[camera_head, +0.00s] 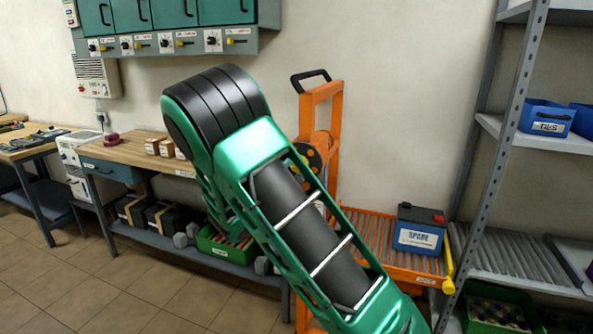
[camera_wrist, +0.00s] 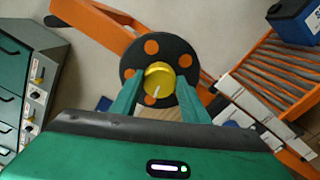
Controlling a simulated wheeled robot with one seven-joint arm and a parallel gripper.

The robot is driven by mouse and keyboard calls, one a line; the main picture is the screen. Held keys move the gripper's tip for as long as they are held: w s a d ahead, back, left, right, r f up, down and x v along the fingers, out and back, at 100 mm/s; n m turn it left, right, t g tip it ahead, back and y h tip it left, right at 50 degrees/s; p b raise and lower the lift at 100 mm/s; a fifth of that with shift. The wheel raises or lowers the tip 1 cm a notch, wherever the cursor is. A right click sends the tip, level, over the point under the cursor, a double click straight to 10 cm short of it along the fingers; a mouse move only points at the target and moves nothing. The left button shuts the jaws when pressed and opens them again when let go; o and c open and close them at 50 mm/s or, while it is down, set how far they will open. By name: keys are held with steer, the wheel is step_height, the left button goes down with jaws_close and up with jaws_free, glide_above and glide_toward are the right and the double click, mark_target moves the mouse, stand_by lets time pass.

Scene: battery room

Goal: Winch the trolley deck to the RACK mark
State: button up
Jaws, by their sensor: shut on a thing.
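The orange trolley (camera_head: 322,100) stands against the wall behind my arm. Its roller deck (camera_head: 372,232) sits level with the grey rack's lower roller shelf (camera_head: 505,258) or close to it. A blue SPARE battery (camera_head: 418,232) rests on the deck. In the wrist view, the winch wheel is a black disc (camera_wrist: 131,62) with orange spots and a yellow hub knob (camera_wrist: 158,80). My gripper (camera_wrist: 158,92) is shut on the knob, one green finger on each side. My arm hides the gripper in the head view. I cannot make out the RACK mark; white strips (camera_wrist: 250,105) beside the mast are unreadable.
A workbench (camera_head: 130,148) with a green crate (camera_head: 222,250) below stands left. Teal cabinets with switches (camera_head: 165,42) hang above. Blue bins (camera_head: 546,118) sit on the rack. Tiled floor is clear at front left.

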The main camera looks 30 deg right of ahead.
steer(key=shift+a+f+m, duration=0.15)
steer(key=shift+f+m, duration=0.1)
steer(key=shift+m, duration=0.05)
steer(key=o, duration=1.1)
steer(key=shift+c, duration=0.2)
steer(key=shift+r, duration=0.1)
steer(key=shift+s, duration=0.1)
steer(key=v, duration=1)
steer(key=shift+a, duration=0.25)
steer(key=shift+s, duration=0.15)
